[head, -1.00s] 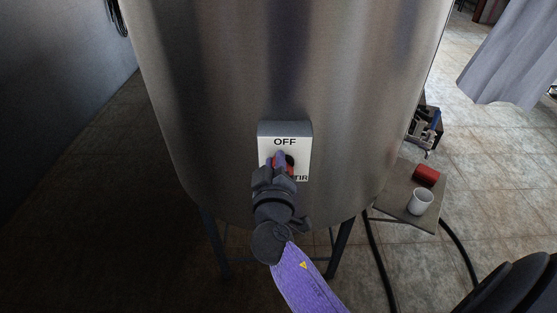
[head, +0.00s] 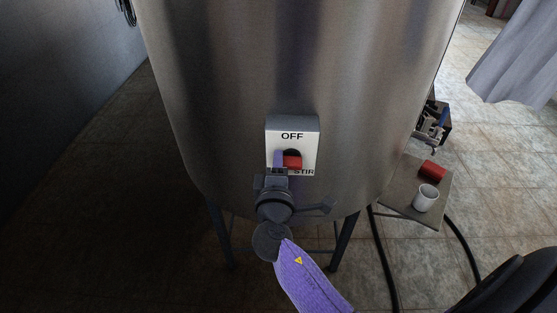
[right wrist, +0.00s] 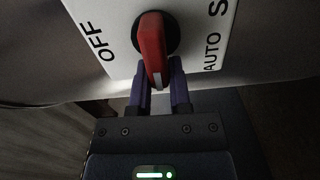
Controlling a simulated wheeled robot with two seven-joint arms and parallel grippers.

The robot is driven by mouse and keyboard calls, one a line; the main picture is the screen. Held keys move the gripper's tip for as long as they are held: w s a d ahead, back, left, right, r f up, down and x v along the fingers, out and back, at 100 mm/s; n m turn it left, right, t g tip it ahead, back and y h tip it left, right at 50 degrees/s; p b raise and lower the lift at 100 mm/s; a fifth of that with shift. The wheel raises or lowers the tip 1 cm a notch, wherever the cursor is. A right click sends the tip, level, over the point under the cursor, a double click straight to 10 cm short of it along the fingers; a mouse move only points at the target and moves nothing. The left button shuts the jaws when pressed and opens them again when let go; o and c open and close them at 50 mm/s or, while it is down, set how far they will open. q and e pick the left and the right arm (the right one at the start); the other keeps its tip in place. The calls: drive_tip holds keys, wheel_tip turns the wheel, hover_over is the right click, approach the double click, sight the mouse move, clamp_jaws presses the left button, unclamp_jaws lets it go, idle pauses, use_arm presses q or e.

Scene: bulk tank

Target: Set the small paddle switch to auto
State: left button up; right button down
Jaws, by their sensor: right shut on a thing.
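The small paddle switch (head: 292,160) is red and sits on a white plate (head: 308,128) on the tank's front. OFF reads at the plate's top and STIR at its lower right. In the right wrist view the paddle (right wrist: 151,40) has a white mark near its tip and points between OFF and AUTO. My right gripper (right wrist: 161,98) is shut on the paddle's tip, one purple finger on each side. In the head view the gripper (head: 278,160) covers the plate's lower left, where AUTO is hidden. My left gripper is not in view.
The steel tank (head: 230,80) stands on dark legs. To its right, a low shelf (head: 405,205) holds a white cup (head: 426,198) and a red cylinder (head: 432,171). Black hoses (head: 378,255) run down to the tiled floor. A grey curtain (head: 510,60) hangs at upper right.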

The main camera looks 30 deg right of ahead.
drive_tip(key=shift+f+n, duration=0.1)
drive_tip(key=shift+n, duration=0.3)
drive_tip(key=c, duration=0.6)
unclamp_jaws()
drive_tip(key=shift+o, duration=0.2)
drive_tip(key=v, duration=1)
